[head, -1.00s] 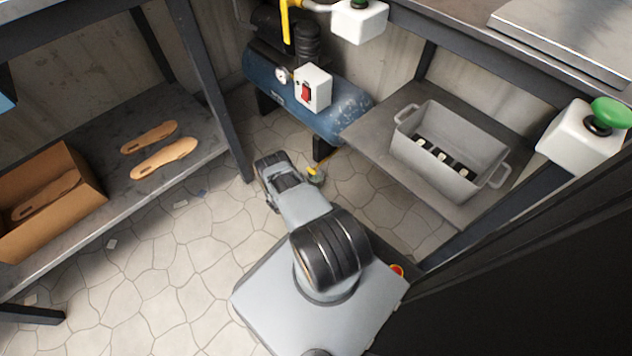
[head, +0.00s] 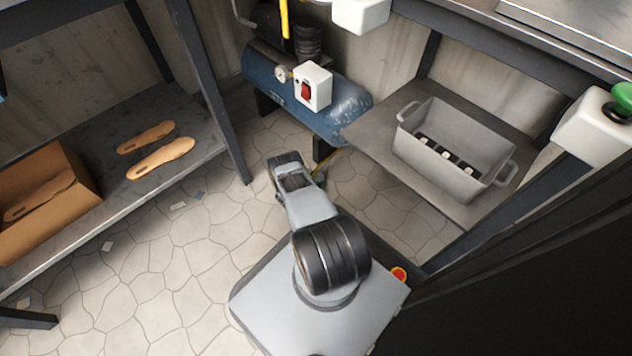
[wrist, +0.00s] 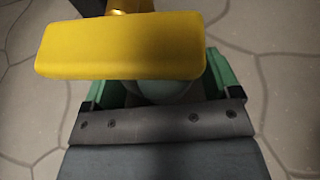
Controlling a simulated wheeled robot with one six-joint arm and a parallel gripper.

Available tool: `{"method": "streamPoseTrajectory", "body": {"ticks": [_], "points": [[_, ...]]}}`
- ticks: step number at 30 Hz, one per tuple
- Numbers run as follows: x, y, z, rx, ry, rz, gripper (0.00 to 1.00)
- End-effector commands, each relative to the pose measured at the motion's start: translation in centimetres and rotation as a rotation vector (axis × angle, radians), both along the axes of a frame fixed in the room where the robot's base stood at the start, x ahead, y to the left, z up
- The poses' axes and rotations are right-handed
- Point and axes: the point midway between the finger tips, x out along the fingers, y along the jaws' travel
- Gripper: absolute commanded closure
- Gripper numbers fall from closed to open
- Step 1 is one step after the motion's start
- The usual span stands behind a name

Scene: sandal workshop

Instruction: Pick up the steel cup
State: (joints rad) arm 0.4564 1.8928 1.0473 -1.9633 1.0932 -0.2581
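A small rounded grey-green object (wrist: 168,92), possibly the steel cup, shows in the wrist view between the green fingers of my gripper (wrist: 168,86). Its upper part is hidden behind a yellow bar (wrist: 120,45). The fingers stand apart on either side of it, but their tips are covered, so I cannot tell whether they touch it. In the head view my arm points down to the floor in front of the blue compressor and hides the gripper. No cup shows clearly there.
The blue compressor (head: 345,112) with a red switch stands close behind. A grey crate (head: 480,185) of dark bottles or jars sits on the right shelf (head: 375,135). On the left shelf (head: 110,205) lie two tan soles (head: 160,158) and a cardboard box (head: 75,215). The tiled floor at left is mostly clear.

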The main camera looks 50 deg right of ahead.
Motion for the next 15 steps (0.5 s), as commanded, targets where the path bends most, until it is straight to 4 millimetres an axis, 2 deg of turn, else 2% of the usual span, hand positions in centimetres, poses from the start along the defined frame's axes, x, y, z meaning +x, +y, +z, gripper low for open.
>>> {"method": "streamPoseTrajectory", "body": {"ticks": [1,11,15], "points": [[-0.01,0.01,0.0,0.0,0.0,0.0,0.22],[0.0,0.01,0.0,0.0,0.0,0.0,0.54],[0.0,0.01,0.01,0.0,0.0,0.0,0.54]]}}
